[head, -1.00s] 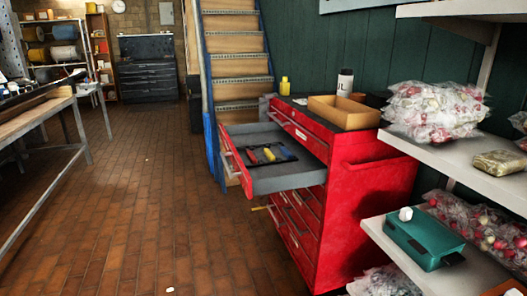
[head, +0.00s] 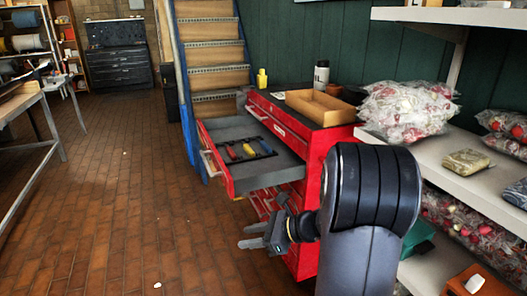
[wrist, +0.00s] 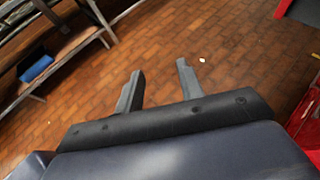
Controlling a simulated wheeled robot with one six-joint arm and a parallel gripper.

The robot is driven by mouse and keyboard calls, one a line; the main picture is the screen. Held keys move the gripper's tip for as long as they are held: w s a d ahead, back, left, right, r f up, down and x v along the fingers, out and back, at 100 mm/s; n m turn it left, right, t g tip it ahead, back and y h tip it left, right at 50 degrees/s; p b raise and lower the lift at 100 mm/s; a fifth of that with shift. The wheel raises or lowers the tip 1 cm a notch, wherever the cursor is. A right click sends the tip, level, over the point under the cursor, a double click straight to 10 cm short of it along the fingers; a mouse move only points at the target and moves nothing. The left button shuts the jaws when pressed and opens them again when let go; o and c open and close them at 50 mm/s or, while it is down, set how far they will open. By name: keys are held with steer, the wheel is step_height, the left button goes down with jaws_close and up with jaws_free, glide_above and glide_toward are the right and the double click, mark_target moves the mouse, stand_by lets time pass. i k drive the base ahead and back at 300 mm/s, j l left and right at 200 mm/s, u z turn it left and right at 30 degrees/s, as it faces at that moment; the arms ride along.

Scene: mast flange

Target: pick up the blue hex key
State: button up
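An open grey drawer (head: 215,133) of the red tool cabinet holds a dark tray with several small coloured tools. A small blue item (head: 266,147) at the right of the tray seems to be the blue hex key; its shape is too small to make out. My gripper (head: 249,236) is in front of and below the drawer, pointing left, apart from it. In the wrist view my gripper (wrist: 158,78) is open, with nothing between its fingers and brick floor beyond. The hex key does not show in the wrist view.
Red (head: 231,153) and yellow (head: 248,150) tools lie beside the blue one. A wooden box (head: 318,108) and bottles stand on the cabinet top. Shelves with bagged goods (head: 405,110) are at the right. The floor left of the cabinet is mostly clear.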

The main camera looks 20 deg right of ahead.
mark_target(262, 145)
steer(key=i+j+z, duration=0.3)
steer(key=i+z, duration=0.15)
steer(key=i, duration=0.2)
steer(key=i+j+z, duration=0.95)
steer(key=j+z, duration=0.15)
steer(key=j, duration=0.2)
steer(key=i+j+z, duration=0.15)
steer(key=j+z, duration=0.15)
steer(key=j, duration=0.15)
steer(key=i+j+z, duration=0.1)
steer(key=j+z, duration=0.2)
steer(key=j, duration=0.2)
steer(key=j+z, duration=0.35)
steer(key=j, duration=0.15)
